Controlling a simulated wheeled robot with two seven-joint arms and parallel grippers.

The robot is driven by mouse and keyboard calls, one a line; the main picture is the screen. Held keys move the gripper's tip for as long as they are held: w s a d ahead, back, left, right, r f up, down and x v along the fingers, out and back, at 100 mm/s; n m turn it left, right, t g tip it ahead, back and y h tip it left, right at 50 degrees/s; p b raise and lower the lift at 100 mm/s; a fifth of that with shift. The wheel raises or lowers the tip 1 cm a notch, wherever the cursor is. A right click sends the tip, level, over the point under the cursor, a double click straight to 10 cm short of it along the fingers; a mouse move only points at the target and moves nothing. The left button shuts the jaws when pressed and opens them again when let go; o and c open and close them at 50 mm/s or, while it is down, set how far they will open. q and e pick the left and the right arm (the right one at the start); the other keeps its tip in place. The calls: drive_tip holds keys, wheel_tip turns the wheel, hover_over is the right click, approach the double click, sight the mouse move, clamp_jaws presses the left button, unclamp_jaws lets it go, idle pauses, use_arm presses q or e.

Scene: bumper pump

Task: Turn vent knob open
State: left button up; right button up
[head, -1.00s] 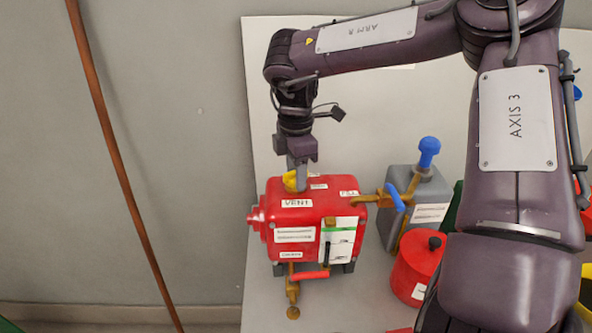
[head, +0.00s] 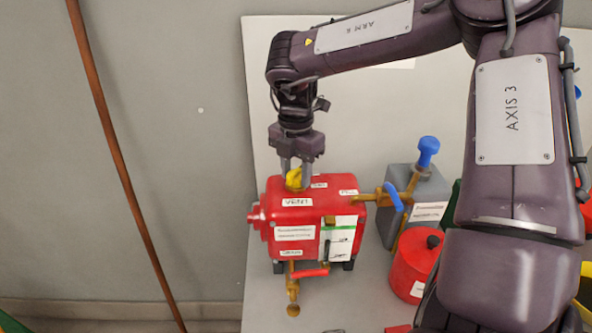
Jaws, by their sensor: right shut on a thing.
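The yellow vent knob (head: 293,180) sits on top of the red tank (head: 277,216), just behind its VENT label. My right gripper (head: 296,184) comes down on it from above, with one finger on each side, and is shut on the knob. The fingers partly hide the knob, so its exact angle is hard to read. My left gripper is not in view.
A grey container (head: 434,188) with a blue-topped brass valve (head: 428,152) stands right of the tank. A red canister (head: 411,262) with a black knob stands in front of it. A red-handled brass drain valve (head: 293,285) sticks out below the tank. My right arm covers the right side.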

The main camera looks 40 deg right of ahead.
sight(295, 171)
drive_tip(key=shift+w+r, duration=0.1)
drive_tip(key=shift+r, duration=0.05)
drive_tip(key=o, duration=1)
wheel_tip(295, 171, up, 8)
drive_tip(key=shift+f+b, duration=0.15)
drive_tip(key=shift+b, duration=0.3)
drive_tip(key=shift+a, duration=0.1)
